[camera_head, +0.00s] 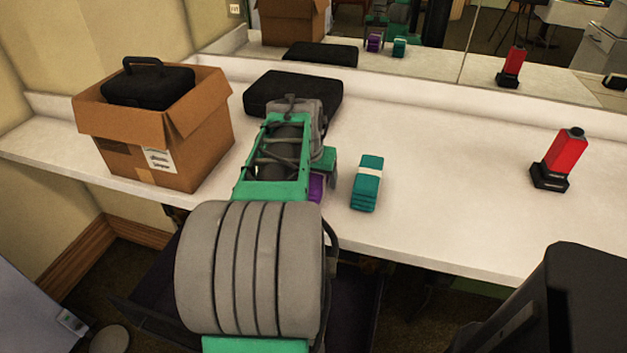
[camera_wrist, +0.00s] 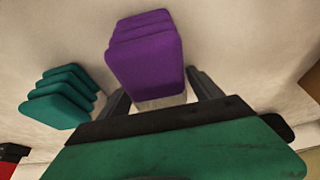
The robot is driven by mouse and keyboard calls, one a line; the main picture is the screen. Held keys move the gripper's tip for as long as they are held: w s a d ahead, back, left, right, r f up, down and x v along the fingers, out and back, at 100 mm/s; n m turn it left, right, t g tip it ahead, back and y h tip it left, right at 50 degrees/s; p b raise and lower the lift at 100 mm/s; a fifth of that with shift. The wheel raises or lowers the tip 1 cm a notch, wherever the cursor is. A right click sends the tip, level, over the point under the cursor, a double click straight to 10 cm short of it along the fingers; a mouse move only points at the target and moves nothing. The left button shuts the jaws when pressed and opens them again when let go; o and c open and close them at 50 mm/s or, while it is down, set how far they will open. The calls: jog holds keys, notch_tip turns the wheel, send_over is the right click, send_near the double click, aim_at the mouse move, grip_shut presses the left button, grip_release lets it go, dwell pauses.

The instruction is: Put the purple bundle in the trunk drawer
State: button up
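The purple bundle (camera_wrist: 147,55) stands on the white counter, a stack of folded pieces with a pale band low on it. In the head view only a small part of the purple bundle (camera_head: 316,188) shows beside my arm. My gripper (camera_wrist: 158,84) is open, with one dark finger on each side of the bundle's lower part. A gap shows at the right finger; contact at the left finger is unclear. A dark open box-like shape, perhaps the trunk drawer (camera_head: 358,312), lies below the counter's front edge, mostly hidden by my arm.
A teal bundle (camera_head: 367,183) stands close to the right of the purple one. A red and black object (camera_head: 562,158) stands farther right. A cardboard box (camera_head: 205,140) holding a black case (camera_head: 150,88) is left; another black case (camera_head: 265,92) lies behind. The counter (camera_head: 455,195) is clear between teal and red.

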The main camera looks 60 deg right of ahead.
grip_shut()
dwell(0.6)
jog(key=shift+r, duration=0.1)
